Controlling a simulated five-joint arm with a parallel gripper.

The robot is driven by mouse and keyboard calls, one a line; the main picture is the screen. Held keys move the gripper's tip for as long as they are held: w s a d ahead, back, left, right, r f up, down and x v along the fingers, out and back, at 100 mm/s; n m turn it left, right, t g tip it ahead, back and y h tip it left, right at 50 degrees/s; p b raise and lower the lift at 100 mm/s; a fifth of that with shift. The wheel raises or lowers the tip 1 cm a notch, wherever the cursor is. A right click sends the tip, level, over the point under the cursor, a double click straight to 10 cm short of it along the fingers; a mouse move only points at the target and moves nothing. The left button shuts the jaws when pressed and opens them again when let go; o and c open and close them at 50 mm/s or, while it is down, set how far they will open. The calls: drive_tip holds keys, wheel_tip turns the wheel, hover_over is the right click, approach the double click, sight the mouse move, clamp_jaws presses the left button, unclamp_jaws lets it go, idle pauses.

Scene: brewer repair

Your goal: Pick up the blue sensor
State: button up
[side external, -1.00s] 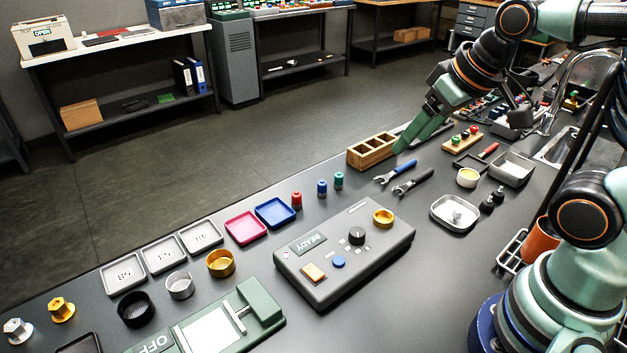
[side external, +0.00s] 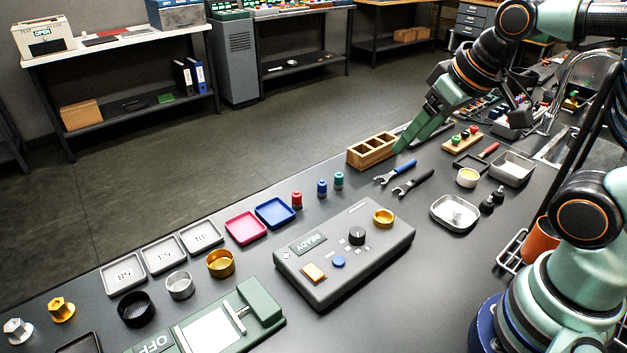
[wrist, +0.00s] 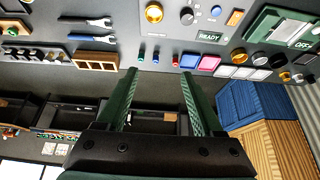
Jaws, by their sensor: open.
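The blue sensor (side external: 322,188) is a small upright blue cylinder on the dark bench, between a red one (side external: 297,200) and a teal one (side external: 339,180). In the wrist view, the blue sensor (wrist: 155,57) shows small, just beyond the gap between my fingertips. My gripper (side external: 402,149) is above the bench beside the wooden box, up and to the right of the blue sensor and well apart from it. In the wrist view, my gripper (wrist: 158,72) has its two green fingers spread with nothing between them.
A wooden compartment box (side external: 372,151) stands by my fingertips. A grey READY console (side external: 345,262) lies in front of the sensors. Blue (side external: 275,213) and pink (side external: 246,228) trays are left of them. Two wrenches (side external: 395,172) lie to the right. Bare bench separates the wooden box and the sensors.

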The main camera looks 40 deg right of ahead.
drive_tip(key=n+g, duration=0.6)
drive_tip(key=n, duration=1)
hover_over(322, 183)
drive_tip(key=f, duration=1.9)
drive_tip(key=shift+s+d, duration=0.1)
drive_tip(key=shift+d, duration=0.1)
drive_tip(key=shift+a+f, duration=0.15)
drive_tip(key=shift+f, duration=2.35)
clamp_jaws()
